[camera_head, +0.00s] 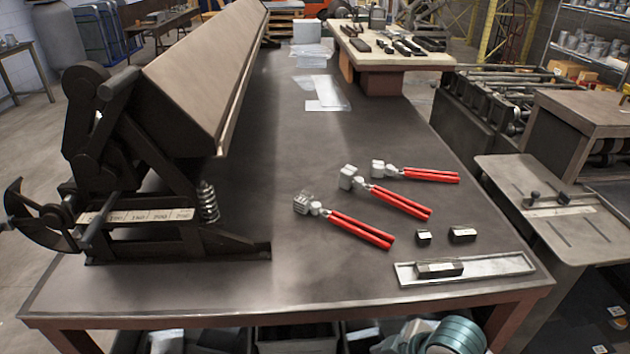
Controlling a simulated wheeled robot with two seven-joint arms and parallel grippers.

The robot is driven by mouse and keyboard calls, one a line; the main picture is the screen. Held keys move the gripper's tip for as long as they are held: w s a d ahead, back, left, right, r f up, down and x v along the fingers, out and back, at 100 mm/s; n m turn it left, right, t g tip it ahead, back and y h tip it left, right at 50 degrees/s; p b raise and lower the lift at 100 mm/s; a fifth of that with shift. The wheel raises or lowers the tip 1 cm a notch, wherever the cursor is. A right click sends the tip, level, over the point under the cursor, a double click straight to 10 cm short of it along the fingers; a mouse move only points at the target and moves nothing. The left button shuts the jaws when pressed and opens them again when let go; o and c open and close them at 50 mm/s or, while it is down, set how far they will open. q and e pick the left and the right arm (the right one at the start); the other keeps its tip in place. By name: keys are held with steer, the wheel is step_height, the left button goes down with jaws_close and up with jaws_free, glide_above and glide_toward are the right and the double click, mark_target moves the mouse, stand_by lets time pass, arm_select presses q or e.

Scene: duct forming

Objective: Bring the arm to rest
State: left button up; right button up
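Neither of my grippers nor any part of my arms shows in the head view. The dark metal workbench (150,292) stretches away in front of me. Three red-handled hand tools lie apart on it: a near one (360,229), a middle one (400,202) and a far one (431,175). Two small dark blocks (423,237) (462,234) sit to the right of the near tool. Another dark block (438,268) rests on a light metal strip or tray (500,266) by the front right edge.
A large bending machine (195,85) with a scale and spring fills the bench's left side. Clear sheets (322,90) lie toward the back. A tan-topped table (395,58) stands behind right, and other machinery (550,200) stands right. The bench's front middle is bare.

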steer(key=s+d+f+m+h, duration=0.2)
steer(key=s+d+f+m, duration=0.3)
steer(key=s, duration=0.4)
steer(key=s+d+f+m+h, duration=0.2)
steer(key=s+d+f+m, duration=0.3)
steer(key=s, duration=0.4)
step_height(320, 180, down, 27)
steer(key=g, duration=0.1)
steer(key=s+d+f, duration=0.2)
steer(key=s+f, duration=0.7)
steer(key=s+d+f+g, duration=0.1)
steer(key=s+f, duration=0.8)
steer(key=shift+s+d+n+g, duration=0.2)
steer(key=shift+d+n+g, duration=0.1)
steer(key=shift+d, duration=0.1)
